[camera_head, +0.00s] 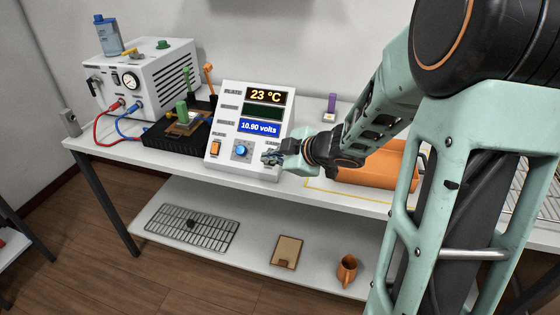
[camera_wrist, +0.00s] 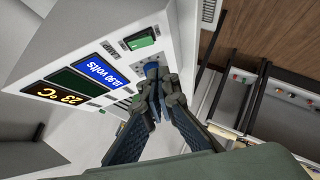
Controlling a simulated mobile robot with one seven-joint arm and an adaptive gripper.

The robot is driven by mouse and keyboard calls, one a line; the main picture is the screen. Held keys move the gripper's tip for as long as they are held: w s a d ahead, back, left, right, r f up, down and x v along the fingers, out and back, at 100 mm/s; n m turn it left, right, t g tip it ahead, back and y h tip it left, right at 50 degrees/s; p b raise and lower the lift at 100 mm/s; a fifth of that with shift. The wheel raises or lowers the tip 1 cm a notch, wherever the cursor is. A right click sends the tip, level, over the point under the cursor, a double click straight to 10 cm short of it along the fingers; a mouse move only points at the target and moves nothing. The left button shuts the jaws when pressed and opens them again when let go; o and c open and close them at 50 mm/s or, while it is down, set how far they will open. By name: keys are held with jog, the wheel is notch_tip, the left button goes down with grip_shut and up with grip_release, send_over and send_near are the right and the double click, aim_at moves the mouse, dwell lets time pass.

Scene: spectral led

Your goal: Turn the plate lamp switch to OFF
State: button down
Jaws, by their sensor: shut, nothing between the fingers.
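A white console (camera_head: 250,104) stands on the bench in the head view. Its lower panel carries an orange switch (camera_head: 216,148) at left and a blue knob (camera_head: 241,151). The wrist view shows a green switch (camera_wrist: 142,39) beside the blue knob (camera_wrist: 151,68); my gripper hides that side of the panel in the head view. Contact is unclear.
A white power unit (camera_head: 150,80) with red and blue cables and a black box (camera_head: 180,137) stand left of the console.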

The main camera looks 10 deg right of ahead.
aim_at(266, 166)
jog(key=shift+w+d+f+b, duration=0.2)
jog(key=shift+w+f, duration=0.2)
jog(key=shift+f, duration=0.2)
jog(key=shift+w+d+f+b, duration=0.1)
jog(key=shift+w+f+b, duration=0.1)
jog(key=shift+w+f, duration=0.35)
jog(key=shift+w+d+f+b, duration=0.2)
jog(key=shift+w+f, duration=0.1)
jog(key=shift+f, duration=0.35)
jog(key=f+b, duration=0.1)
jog(key=b, duration=0.2)
jog(key=shift+f+t, duration=0.1)
jog(key=shift+t, duration=0.2)
jog(key=b, duration=0.3)
jog(key=shift+f+n+t+b, duration=0.2)
jog(key=shift+n+t+b, duration=0.1)
jog(key=shift+n, duration=0.1)
jog(key=shift+b, duration=0.45)
jog(key=shift+t+h+b, duration=0.3)
jog(key=shift+b, duration=0.3)
jog(key=shift+s+d+f, duration=0.1)
jog(key=shift+f, duration=0.05)
